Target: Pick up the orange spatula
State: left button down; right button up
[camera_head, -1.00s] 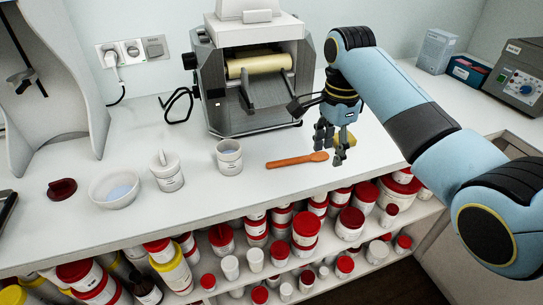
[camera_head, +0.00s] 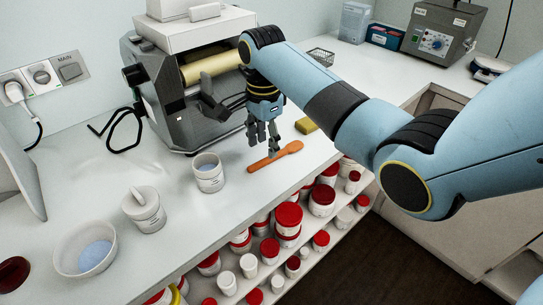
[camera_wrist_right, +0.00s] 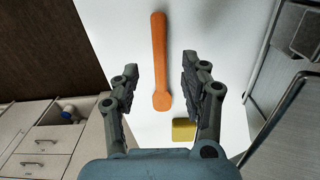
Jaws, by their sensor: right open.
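The orange spatula (camera_head: 274,157) lies flat on the white counter near its front edge, in front of the mill. My right gripper (camera_head: 263,143) is above the spatula, pointing down, open and empty. In the right wrist view the spatula (camera_wrist_right: 160,62) shows between and beyond the two open fingers (camera_wrist_right: 158,80), its wide end nearest the palm. The height of the fingers above the spatula is hard to tell. My left gripper is not in view.
The grey roller mill (camera_head: 170,95) stands just behind. A yellow block (camera_head: 306,125) lies right of the spatula. Red-lidded jars fill the shelf below.

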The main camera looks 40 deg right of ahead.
aim_at(265, 160)
notch_tip(265, 160, down, 5)
jog(key=shift+r, duration=0.2)
grip_shut()
